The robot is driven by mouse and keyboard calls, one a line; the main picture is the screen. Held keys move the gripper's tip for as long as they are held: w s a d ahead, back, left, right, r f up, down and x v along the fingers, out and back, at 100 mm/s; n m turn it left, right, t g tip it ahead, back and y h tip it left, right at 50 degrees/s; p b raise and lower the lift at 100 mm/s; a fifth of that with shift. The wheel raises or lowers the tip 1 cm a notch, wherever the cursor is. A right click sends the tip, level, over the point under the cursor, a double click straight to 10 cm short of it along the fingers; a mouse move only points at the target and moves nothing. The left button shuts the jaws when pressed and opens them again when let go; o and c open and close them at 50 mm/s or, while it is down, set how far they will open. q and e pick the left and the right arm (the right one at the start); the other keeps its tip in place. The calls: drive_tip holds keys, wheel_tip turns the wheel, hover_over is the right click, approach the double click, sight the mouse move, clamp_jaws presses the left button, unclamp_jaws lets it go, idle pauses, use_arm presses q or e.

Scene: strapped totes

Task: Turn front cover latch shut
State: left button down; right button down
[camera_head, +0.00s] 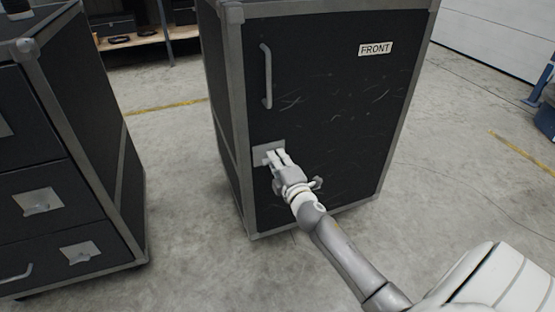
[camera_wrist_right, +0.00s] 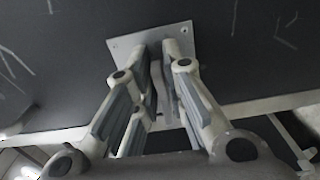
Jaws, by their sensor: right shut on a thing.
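The front cover (camera_head: 340,100) is a black panel in a grey metal frame, labelled FRONT, and it sits flush on the case. Its latch plate (camera_head: 262,154) is a grey square at the panel's left edge; it also shows in the right wrist view (camera_wrist_right: 127,45). My right gripper (camera_head: 277,158) is at the plate with its fingers closed around the latch handle (camera_wrist_right: 163,80). In the right wrist view the fingers hide much of the handle, so its exact angle is hard to tell. My left gripper is not in view.
A vertical grey handle (camera_head: 266,76) is on the panel above the latch. A black drawer case (camera_head: 45,170) with metal latches stands at the left, with a floor gap between the cases. A shelf (camera_head: 130,40) stands behind.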

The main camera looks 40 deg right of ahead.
idle(0.3)
drive_tip(key=c, duration=1.6)
unclamp_jaws()
drive_tip(key=v, duration=1.2)
